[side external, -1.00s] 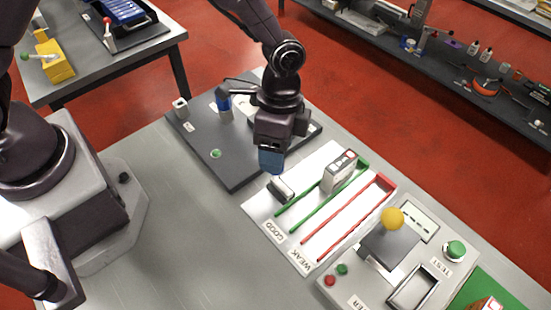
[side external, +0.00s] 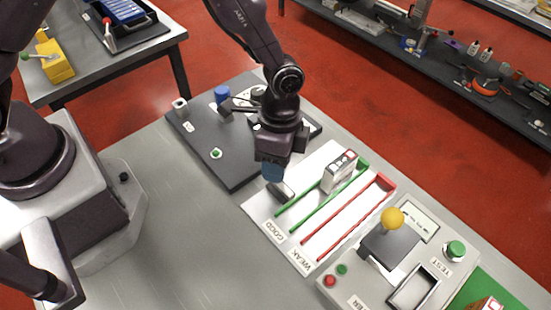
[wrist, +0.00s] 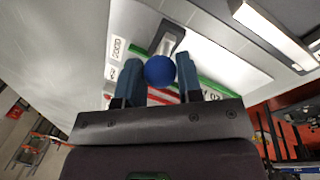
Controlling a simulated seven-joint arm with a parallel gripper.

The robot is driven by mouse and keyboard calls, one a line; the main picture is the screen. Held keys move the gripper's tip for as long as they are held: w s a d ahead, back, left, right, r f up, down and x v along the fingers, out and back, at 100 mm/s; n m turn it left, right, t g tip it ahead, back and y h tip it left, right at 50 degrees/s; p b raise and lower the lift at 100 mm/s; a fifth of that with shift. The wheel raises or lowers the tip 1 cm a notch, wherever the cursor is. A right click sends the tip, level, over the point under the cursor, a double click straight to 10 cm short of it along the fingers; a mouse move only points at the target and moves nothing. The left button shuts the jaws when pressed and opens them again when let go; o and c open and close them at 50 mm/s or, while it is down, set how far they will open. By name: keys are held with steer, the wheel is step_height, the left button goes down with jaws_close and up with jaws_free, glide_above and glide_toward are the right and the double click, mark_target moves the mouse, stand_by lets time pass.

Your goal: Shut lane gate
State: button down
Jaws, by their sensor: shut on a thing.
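My gripper (wrist: 158,76) has its two blue fingers on either side of a blue ball knob (wrist: 160,70) in the wrist view, shut on it. In the side view my gripper (side external: 272,173) is low over the near left end of the white lane board (side external: 262,203), and the knob is hidden there. A dark grey block (side external: 284,190), apparently the lane gate, lies just below the fingertips, beside the green GOOD lane (side external: 320,209). It shows beyond the knob in the wrist view (wrist: 167,38). The red WEAK lane (side external: 347,218) runs alongside.
A pale boxy unit (side external: 339,171) stands upright by the green lane. To the right is a tester panel (side external: 352,288) with a yellow ball lever (side external: 392,218) and a green TEST button (side external: 455,249).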

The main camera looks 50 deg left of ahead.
steer(key=d, duration=0.5)
steer(key=c, duration=0.8)
jaws_free()
steer(key=shift+a, duration=0.1)
steer(key=shift+r, duration=0.1)
steer(key=r, duration=0.4)
steer(key=w+a+r, duration=0.1)
steer(key=r, duration=0.3)
steer(key=w+r, duration=0.1)
steer(key=r, duration=0.3)
steer(key=shift+a+r, duration=0.2)
steer(key=shift+r, duration=0.1)
